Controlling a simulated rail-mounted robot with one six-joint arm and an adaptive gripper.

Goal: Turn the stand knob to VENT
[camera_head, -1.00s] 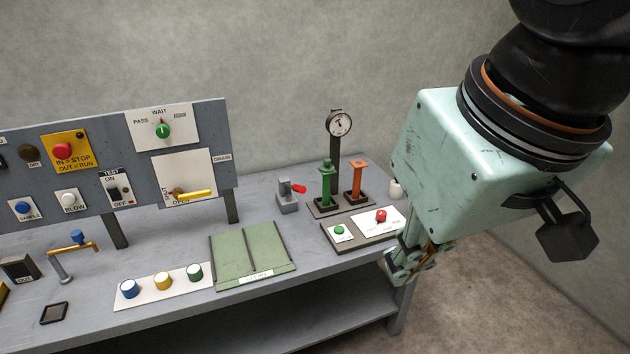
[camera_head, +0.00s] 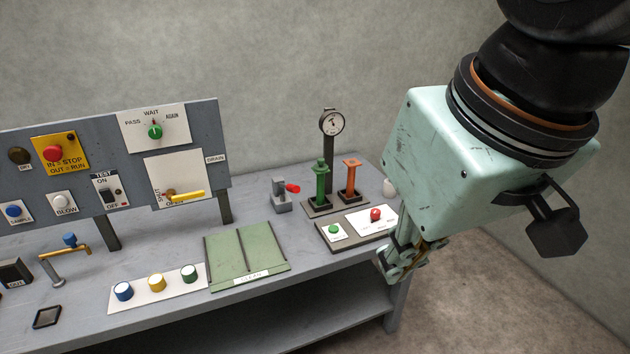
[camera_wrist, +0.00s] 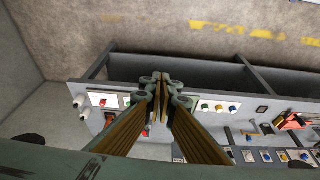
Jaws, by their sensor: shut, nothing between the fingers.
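A red knob (camera_head: 375,214) sits on a white plate on the low control box at the right of the bench. Its small labels are unreadable, so I cannot tell which one says VENT or where the knob points. A green button (camera_head: 334,230) is beside it on the same box. The red knob also shows in the wrist view (camera_wrist: 101,102), left of my fingers. My gripper (camera_head: 388,272) is shut and empty, at the bench's right front edge, apart from the knob. In the wrist view my closed fingertips (camera_wrist: 162,80) point toward the bench edge.
A gauge (camera_head: 332,123) on a post, a green spool-shaped piece (camera_head: 320,182) and an orange one (camera_head: 350,178) stand behind the box. A grey panel (camera_head: 85,150) with switches stands further left.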

